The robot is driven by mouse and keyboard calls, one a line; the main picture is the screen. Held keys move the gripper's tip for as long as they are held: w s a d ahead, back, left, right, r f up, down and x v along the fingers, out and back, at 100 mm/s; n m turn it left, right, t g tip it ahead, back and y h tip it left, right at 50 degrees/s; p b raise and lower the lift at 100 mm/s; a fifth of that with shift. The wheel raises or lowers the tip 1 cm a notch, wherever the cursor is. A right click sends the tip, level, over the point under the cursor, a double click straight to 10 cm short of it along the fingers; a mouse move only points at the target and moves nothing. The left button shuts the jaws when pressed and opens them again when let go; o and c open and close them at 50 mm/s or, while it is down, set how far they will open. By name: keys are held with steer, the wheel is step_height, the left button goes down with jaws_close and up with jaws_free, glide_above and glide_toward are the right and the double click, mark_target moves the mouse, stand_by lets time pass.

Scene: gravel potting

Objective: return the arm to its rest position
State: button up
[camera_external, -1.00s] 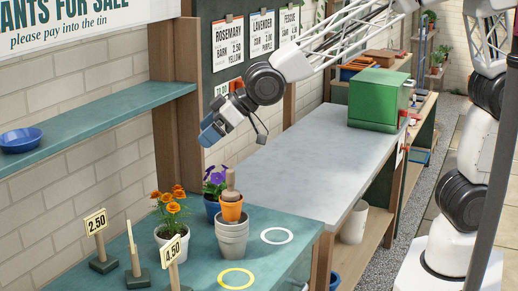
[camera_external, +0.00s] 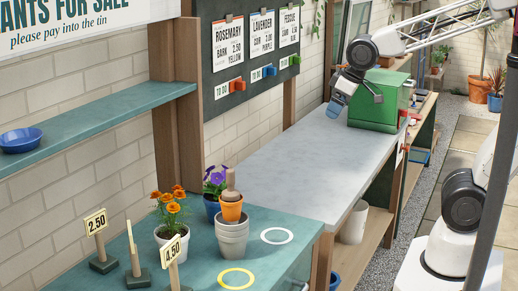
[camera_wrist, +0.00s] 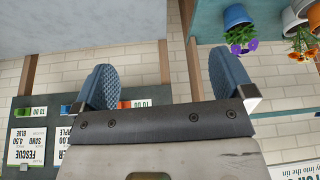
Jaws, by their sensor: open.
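My gripper (camera_external: 335,106) hangs in the air over the far part of the grey bench, beside the left side of the green box, with nothing held. In the wrist view my gripper (camera_wrist: 165,85) shows two blue fingers spread wide apart with only wall and board behind them. The arm reaches in from the upper right in the external view.
A green box (camera_external: 378,112) stands at the far end of the grey bench (camera_external: 300,165). Stacked pots (camera_external: 232,235), an orange-flowered pot (camera_external: 172,245) and price signs stand on the teal counter. A board (camera_external: 235,100) with plant cards hangs on the wall. The bench's middle is clear.

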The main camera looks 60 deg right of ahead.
steer(key=s+d+f+m+g, duration=0.1)
steer(key=s+d+f+g, duration=0.1)
steer(key=s+d, duration=0.4)
steer(key=s, duration=0.5)
steer(key=shift+s+d+f+m+h, duration=0.25)
steer(key=shift+f+m+h, duration=0.05)
steer(key=shift+h, duration=0.1)
stand_by(0.4)
